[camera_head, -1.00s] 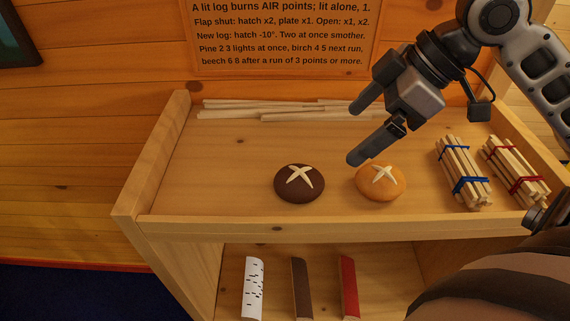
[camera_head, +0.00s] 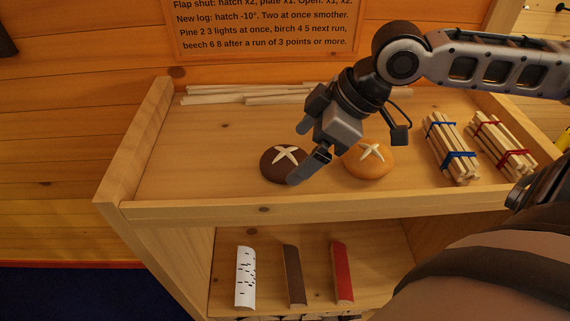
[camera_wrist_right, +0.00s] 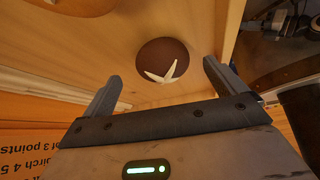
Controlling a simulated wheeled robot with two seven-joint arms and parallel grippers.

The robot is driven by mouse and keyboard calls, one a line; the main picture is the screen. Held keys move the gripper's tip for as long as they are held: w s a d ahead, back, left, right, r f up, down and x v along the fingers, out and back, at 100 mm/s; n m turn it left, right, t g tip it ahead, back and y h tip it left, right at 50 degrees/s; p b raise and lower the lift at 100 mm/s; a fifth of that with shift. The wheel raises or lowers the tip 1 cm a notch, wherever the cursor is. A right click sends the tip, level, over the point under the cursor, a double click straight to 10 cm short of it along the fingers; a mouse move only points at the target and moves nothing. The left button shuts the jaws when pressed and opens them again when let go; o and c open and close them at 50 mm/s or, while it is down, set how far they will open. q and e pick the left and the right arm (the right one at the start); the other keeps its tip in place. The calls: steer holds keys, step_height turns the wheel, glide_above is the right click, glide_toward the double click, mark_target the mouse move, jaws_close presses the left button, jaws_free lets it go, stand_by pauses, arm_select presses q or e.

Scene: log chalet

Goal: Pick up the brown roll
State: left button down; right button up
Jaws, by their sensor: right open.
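The brown roll (camera_head: 280,165) is dark and round with a pale cross on top. It sits on the upper shelf, left of a lighter tan roll (camera_head: 369,160). My right gripper (camera_head: 298,155) is open and empty, above and just right of the brown roll, hiding part of its right side. In the right wrist view the brown roll (camera_wrist_right: 157,55) lies beyond and between the two spread fingers (camera_wrist_right: 160,80), apart from them.
Two bundles of sticks, one with blue bands (camera_head: 452,148) and one with red bands (camera_head: 503,143), lie at the right. Loose pale sticks (camera_head: 230,96) lie along the back. A raised front edge (camera_head: 300,209) borders the shelf.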

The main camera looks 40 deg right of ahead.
mark_target(294, 155)
steer(key=shift+w+a+f+b, duration=0.15)
steer(key=shift+a+f+b, duration=0.2)
steer(key=shift+f+b, duration=0.25)
steer(key=shift+w+a+f, duration=0.15)
steer(key=shift+f, duration=0.35)
steer(key=shift+w+a+f+b, duration=0.3)
steer(key=shift+b, duration=0.05)
steer(key=c, duration=1.1)
